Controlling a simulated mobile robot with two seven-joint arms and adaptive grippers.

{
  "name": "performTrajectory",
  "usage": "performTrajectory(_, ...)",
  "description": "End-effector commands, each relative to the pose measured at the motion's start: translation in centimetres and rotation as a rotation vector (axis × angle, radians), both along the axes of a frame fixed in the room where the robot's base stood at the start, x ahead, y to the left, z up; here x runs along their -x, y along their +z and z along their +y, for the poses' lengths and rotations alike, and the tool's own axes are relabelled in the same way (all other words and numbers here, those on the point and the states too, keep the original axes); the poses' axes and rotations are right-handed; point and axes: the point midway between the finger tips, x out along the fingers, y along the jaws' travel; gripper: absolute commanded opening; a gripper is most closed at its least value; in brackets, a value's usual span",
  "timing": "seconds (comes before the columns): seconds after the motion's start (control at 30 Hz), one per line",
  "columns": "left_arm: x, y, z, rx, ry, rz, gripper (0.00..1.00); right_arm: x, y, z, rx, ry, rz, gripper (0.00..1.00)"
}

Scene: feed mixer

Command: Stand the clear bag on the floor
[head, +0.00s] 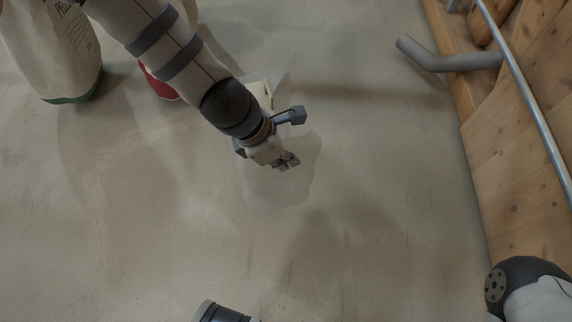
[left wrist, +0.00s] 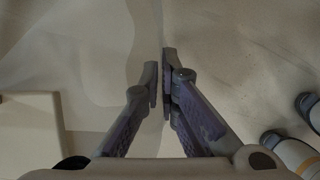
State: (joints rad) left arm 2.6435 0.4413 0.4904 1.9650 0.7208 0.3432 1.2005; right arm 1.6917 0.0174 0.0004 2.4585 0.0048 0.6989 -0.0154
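The clear bag (head: 282,190) is a faint see-through shape on the bare floor in the middle of the head view. Its edges are hard to make out, and I cannot tell whether its base is flat on the floor. My left gripper (head: 288,162) is over the bag and hides part of it. In the left wrist view the two fingers (left wrist: 160,82) are drawn almost together, with thin film of the bag (left wrist: 142,50) running between them.
A white printed sack (head: 55,50) with a green base stands at the upper left. A red-based sack (head: 160,86) is partly behind my left arm. A pale boxy thing (head: 258,95) sits behind my wrist. A wooden wall (head: 525,130) with grey pipe (head: 450,60) bounds the right.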

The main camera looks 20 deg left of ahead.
Motion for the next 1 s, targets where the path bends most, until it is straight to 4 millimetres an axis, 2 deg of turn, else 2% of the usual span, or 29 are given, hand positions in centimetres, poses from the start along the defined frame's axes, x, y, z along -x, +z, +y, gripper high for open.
performTrajectory(0.03,0.0,-1.4,0.1,-0.001,0.001,0.005,0.00,0.1,-0.6,0.0,0.000,0.000,0.011,0.40)
performTrajectory(0.1,0.0,-2.9,0.1,-0.001,0.001,0.005,0.00,0.2,-1.2,0.0,-0.002,0.001,0.017,0.40)
performTrajectory(0.17,0.0,-3.5,0.1,-0.001,0.000,0.004,0.00,0.2,-1.4,0.1,-0.002,0.002,0.019,0.40)
performTrajectory(0.47,0.0,-3.4,0.1,-0.001,0.000,0.000,0.00,0.2,-1.2,0.1,-0.002,0.002,0.017,0.40)
performTrajectory(0.57,0.0,-3.4,0.1,-0.001,0.000,0.000,0.23,0.2,-1.2,0.1,-0.002,0.002,0.017,0.40)
performTrajectory(0.6,0.0,-3.4,0.1,-0.001,0.000,0.000,0.25,0.2,-1.2,0.1,-0.002,0.002,0.016,0.40)
performTrajectory(0.87,0.0,-3.3,0.1,-0.001,0.000,0.000,0.25,0.2,-1.2,0.1,-0.003,0.003,0.016,0.40)
performTrajectory(0.93,0.0,-2.6,0.2,-0.002,0.002,-0.001,0.25,0.1,-0.9,0.1,-0.002,0.002,0.012,0.40)
performTrajectory(1.0,0.3,-1.0,0.6,-0.001,0.004,-0.004,0.25,0.1,-0.2,0.0,-0.002,0.001,0.003,0.40)
